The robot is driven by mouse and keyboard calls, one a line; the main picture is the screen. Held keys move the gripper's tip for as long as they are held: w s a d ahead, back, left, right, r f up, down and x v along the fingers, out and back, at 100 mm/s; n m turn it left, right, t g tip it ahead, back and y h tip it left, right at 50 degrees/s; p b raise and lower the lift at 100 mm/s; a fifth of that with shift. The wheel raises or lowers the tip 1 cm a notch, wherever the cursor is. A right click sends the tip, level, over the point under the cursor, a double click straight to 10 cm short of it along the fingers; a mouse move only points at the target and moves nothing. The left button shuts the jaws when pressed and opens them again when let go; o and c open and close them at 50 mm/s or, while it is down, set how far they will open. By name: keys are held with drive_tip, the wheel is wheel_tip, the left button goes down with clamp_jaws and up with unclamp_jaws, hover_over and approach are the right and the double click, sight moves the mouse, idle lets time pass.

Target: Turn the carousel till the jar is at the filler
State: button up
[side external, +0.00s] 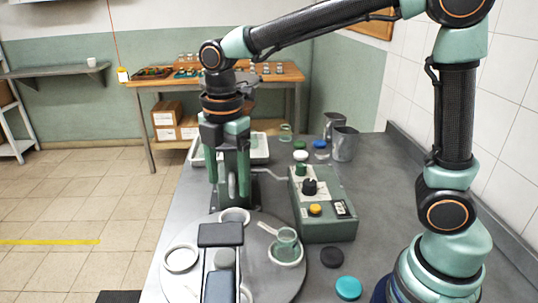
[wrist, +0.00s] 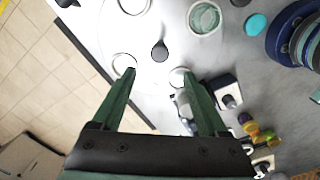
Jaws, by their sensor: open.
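The carousel (side external: 262,278) is a round grey disc with white ring seats around its rim; it also shows in the wrist view (wrist: 160,22). A greenish glass jar (side external: 286,243) stands in the right-hand seat, and appears at the top of the wrist view (wrist: 205,17). My gripper (side external: 231,203) points down over the far edge of the carousel, open and empty, away from the jar. In the wrist view its fingertips (wrist: 160,73) are spread either side of the central knob's line. A grey upright with a pipe, perhaps the filler, is mostly hidden behind my fingers.
A green control box (side external: 325,210) with knobs stands right of the carousel. A dark-topped frame (side external: 221,235) in front hides part of the disc. A teal lid (side external: 348,288) and dark lid (side external: 332,257) lie at right. Metal jugs (side external: 344,144) stand behind.

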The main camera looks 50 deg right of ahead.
wheel_tip(320, 180, down, 12)
drive_tip(key=shift+a+f, duration=0.15)
drive_tip(key=shift+f, duration=0.05)
idle(0.4)
clamp_jaws()
idle(1.4)
